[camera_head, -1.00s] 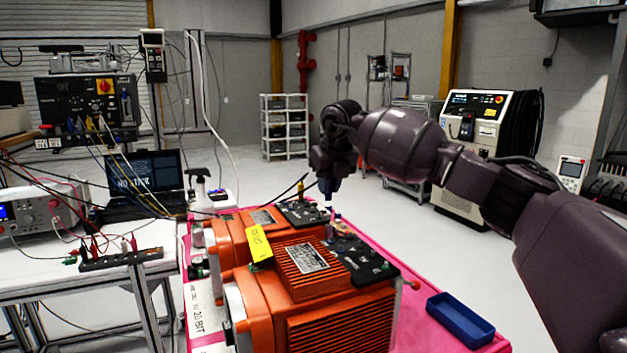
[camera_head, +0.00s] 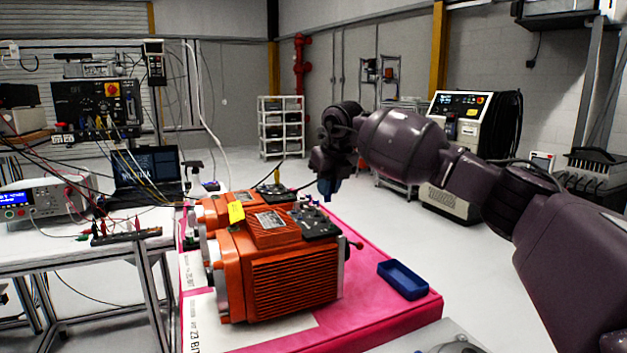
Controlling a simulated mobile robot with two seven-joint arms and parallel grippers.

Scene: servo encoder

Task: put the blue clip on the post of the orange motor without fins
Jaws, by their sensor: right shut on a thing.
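My right gripper (camera_head: 328,194) is shut on a small blue piece, which looks like the blue clip (camera_head: 328,186). It holds it in the air just right of the motors' black top blocks, apart from them in the picture. The front orange motor (camera_head: 285,285) has fins on its side and a black block (camera_head: 316,224) on top. The other orange motor (camera_head: 215,209) stands behind it, mostly hidden; its fins or lack of them cannot be seen clearly. Its post is too small to tell. My left gripper is not in view.
The motors stand on a pink-covered table (camera_head: 365,318). An empty blue tray (camera_head: 403,280) lies at its right. A bench (camera_head: 70,258) with a laptop (camera_head: 148,174), power supply (camera_head: 45,200) and cables stands at left. The pink surface between motor and tray is clear.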

